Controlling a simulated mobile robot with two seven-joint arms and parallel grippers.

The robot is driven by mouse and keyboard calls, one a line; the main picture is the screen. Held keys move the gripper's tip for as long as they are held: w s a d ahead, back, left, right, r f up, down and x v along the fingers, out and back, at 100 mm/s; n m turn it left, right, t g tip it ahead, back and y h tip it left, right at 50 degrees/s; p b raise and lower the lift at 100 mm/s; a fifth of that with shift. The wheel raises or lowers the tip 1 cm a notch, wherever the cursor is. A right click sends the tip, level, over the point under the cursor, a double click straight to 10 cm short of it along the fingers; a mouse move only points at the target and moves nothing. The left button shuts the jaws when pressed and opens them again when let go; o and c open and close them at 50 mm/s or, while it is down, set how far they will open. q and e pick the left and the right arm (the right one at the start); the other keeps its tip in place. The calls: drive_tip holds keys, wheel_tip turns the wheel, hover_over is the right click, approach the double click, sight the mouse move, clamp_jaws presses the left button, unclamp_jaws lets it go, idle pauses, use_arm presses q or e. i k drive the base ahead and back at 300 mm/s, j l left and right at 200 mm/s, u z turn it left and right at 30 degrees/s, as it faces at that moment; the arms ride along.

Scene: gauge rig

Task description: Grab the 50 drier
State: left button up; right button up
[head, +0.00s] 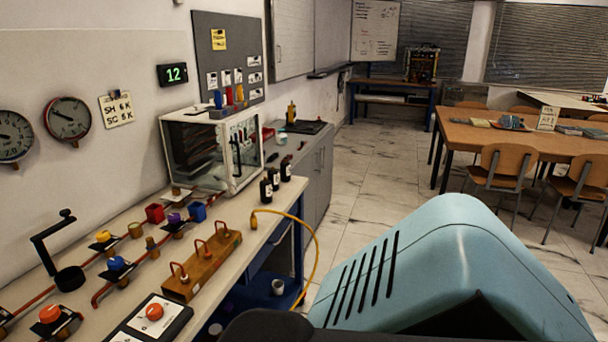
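I cannot read a 50 on anything, so I cannot tell which thing is the 50 drier. A wooden block (203,266) on the bench bears a row of three red hooked pieces (182,273). Behind it stand three dark bottles with pale labels (266,191), their print too small to read. Neither of my grippers is in view.
A glass-fronted cabinet (212,148) stands on the bench's far end. A yellow cable (315,245) hangs off the bench edge. Tiled floor (345,195) is free towards the table (530,148).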

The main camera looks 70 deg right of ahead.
sight(285, 166)
drive_tip(key=j+z, duration=0.1)
drive_tip(key=z, duration=0.35)
drive_tip(key=j+z, duration=0.1)
drive_tip(key=z, duration=0.4)
drive_tip(key=j+z, duration=0.1)
drive_tip(key=z, duration=0.35)
drive_tip(key=j+z, duration=0.1)
drive_tip(key=z, duration=0.35)
drive_tip(key=k+j+z, duration=0.1)
drive_tip(key=z, duration=0.35)
